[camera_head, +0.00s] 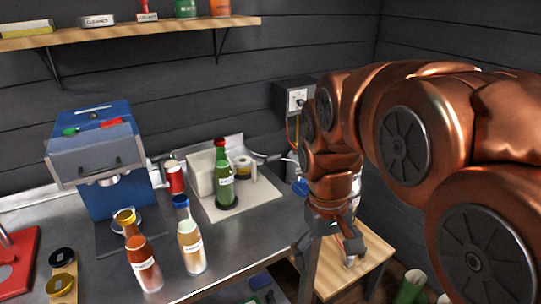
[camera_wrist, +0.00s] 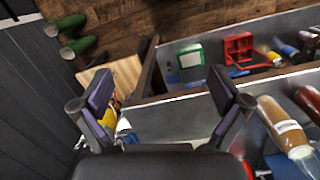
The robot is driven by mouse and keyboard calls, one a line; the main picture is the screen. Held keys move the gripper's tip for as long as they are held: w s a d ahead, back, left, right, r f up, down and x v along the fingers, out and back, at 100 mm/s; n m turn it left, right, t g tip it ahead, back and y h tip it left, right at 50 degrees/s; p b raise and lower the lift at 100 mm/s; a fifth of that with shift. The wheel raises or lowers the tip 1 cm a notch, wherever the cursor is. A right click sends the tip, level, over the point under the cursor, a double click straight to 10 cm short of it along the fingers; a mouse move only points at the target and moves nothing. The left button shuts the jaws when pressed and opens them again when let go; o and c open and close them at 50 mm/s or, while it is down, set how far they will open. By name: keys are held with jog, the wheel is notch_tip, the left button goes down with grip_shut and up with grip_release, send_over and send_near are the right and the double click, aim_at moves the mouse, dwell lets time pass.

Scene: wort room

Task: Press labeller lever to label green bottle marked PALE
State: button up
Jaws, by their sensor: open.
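A green bottle (camera_head: 222,178) with a red cap stands upright on a dark round pad on the pale labeller (camera_head: 201,177), on the steel bench. Its white label has dark lettering too small to read surely. A yellow-and-white roll (camera_head: 243,167) sits behind the bottle. A slim grey bar (camera_head: 262,156) at the labeller's right may be its lever; I cannot tell. My gripper (camera_head: 342,240) points down beyond the bench's right edge, apart from the labeller and bottle. In the wrist view my gripper (camera_wrist: 166,92) is open, with nothing between its fingers. The labeller is not clear in that view.
A blue machine (camera_head: 103,170) stands at the bench's left. Amber (camera_head: 143,262) and tan (camera_head: 191,246) bottles stand in front. A wooden stool (camera_head: 345,272) is below my gripper. A shelf (camera_head: 130,30) runs along the wall. A grey box (camera_head: 292,97) hangs behind my arm.

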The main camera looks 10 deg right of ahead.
jog(key=w+d+r+p, duration=0.1)
jog(key=w+r, duration=0.2)
jog(key=w, duration=0.4)
jog(key=w+r+p, duration=0.1)
jog(key=w+r, duration=0.1)
jog(key=w, duration=0.5)
jog(key=n+t+h+p, duration=0.1)
jog(key=n+t+p, duration=0.1)
jog(key=n+p, duration=0.2)
send_over(272, 159)
jog(key=shift+w+a+r, duration=0.25)
jog(key=shift+w, duration=0.05)
jog(key=shift+w+a+f, duration=0.15)
jog(key=shift+w+f, duration=0.1)
jog(key=shift+w, duration=0.25)
jog(key=shift+d+f, duration=0.2)
jog(key=shift+f, duration=1.05)
jog(key=shift+w+d+f+p, duration=0.2)
jog(key=shift+f+p, duration=0.35)
jog(key=shift+f, duration=0.75)
jog(key=shift+w+d+f+p, duration=0.15)
jog(key=shift+f+p, duration=0.35)
jog(key=shift+f, duration=0.8)
jog(key=shift+s, duration=0.1)
jog(key=c, duration=1.7)
